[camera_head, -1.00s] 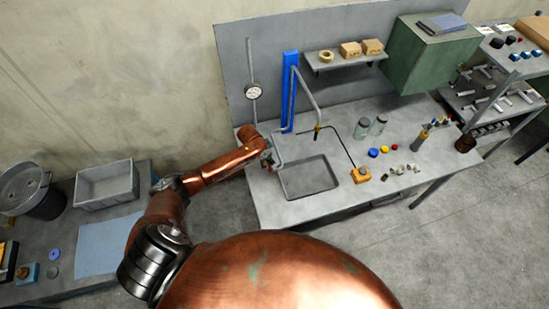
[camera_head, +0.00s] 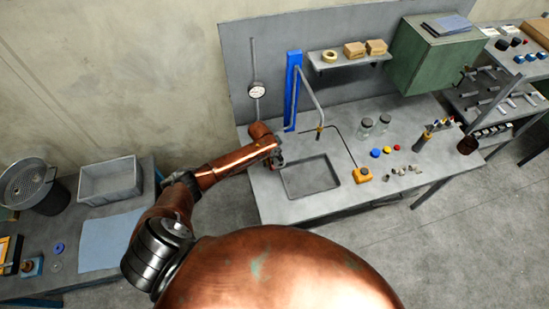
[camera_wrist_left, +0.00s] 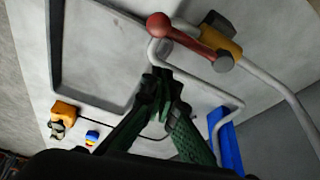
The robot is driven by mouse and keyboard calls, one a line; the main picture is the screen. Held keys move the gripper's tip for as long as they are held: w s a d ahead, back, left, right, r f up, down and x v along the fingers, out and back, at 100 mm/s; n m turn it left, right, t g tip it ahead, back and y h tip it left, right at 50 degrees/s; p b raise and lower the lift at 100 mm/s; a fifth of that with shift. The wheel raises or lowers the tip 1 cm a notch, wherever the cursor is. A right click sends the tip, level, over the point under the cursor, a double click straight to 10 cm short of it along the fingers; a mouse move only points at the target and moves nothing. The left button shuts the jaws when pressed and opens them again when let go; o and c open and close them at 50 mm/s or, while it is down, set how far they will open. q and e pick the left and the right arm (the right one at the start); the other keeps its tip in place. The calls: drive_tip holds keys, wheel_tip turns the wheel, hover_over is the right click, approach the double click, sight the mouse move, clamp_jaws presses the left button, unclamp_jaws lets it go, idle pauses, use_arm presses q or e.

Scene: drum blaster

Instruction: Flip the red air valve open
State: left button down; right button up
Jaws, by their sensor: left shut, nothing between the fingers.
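The red air valve lever (camera_wrist_left: 190,42) shows in the left wrist view as a red bar with a round ball at one end. Its other end meets a yellow valve body (camera_wrist_left: 218,38) on a grey pipe (camera_wrist_left: 285,90). My left gripper (camera_wrist_left: 165,80) is shut and empty, its dark green fingers just below the lever in that view. I cannot tell whether they touch it. In the head view my left gripper (camera_head: 277,158) is over the bench beside the sink's left rim, and I cannot make out the lever there. My right gripper is out of view.
The bench (camera_head: 285,207) has a sunken sink (camera_head: 310,176). A blue post (camera_head: 292,90) and a dial gauge (camera_head: 257,91) stand behind it. A yellow-orange box (camera_head: 363,174) with a black cable, glass jars (camera_head: 366,127) and several small parts lie to the right.

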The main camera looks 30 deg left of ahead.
use_arm(q)
drive_tip(key=w+b+v, duration=0.1)
drive_tip(key=v, duration=0.9)
